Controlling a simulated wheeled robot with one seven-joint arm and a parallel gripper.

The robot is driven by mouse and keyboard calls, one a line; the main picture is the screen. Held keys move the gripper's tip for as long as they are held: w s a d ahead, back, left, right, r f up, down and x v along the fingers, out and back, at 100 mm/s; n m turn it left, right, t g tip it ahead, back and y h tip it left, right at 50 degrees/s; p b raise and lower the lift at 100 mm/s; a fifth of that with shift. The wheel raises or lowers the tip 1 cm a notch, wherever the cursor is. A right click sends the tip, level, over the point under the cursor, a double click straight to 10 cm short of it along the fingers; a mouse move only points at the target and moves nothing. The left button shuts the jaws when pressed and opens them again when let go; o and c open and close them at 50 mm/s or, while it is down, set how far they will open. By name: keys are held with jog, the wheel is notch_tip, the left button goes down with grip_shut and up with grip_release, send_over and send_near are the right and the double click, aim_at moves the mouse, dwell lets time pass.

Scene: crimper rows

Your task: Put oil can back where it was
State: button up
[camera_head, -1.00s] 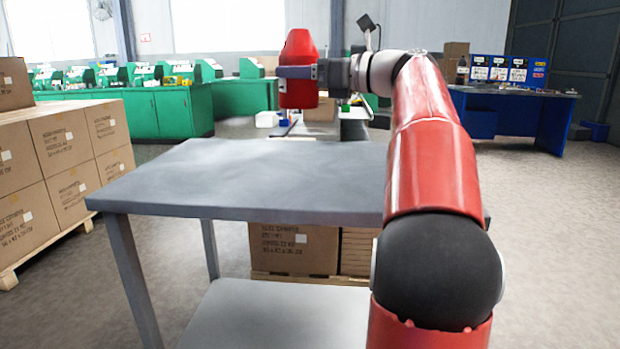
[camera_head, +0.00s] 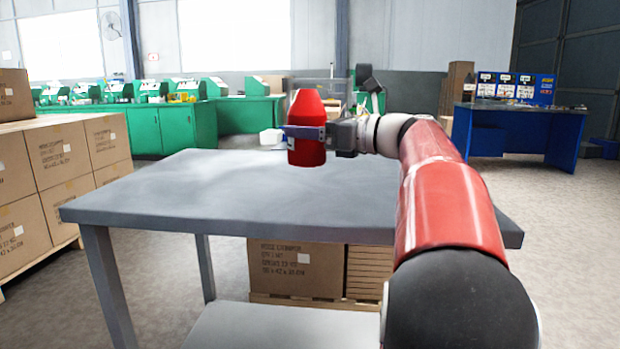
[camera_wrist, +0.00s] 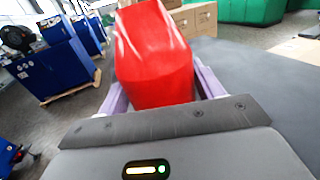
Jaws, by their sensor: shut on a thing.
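The red oil can (camera_head: 307,122) is upright in my gripper (camera_head: 305,132), over the grey table (camera_head: 200,195) in the head view. A purple-grey finger lies across the can's middle. The can's bottom appears a little above or near the tabletop; I cannot tell for sure whether it touches. In the wrist view the can (camera_wrist: 152,58) fills the space between the two fingers of my gripper (camera_wrist: 155,88), which are shut on it. The can's lower part is hidden there.
Stacked cardboard boxes (camera_head: 65,160) stand at the left. Boxes on a pallet (camera_head: 295,268) sit behind the table's legs. A blue workbench (camera_head: 515,135) is at the back right, green cabinets (camera_head: 165,130) at the back left.

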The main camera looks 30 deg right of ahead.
aim_at(310, 163)
jog(key=shift+f+b, duration=0.95)
jog(key=shift+f, duration=2.5)
jog(key=shift+f, duration=0.1)
jog(key=shift+f, duration=0.15)
jog(key=o, duration=1.1)
jog(key=shift+r, duration=0.25)
jog(key=p+v, duration=0.1)
jog(key=v, duration=1.1)
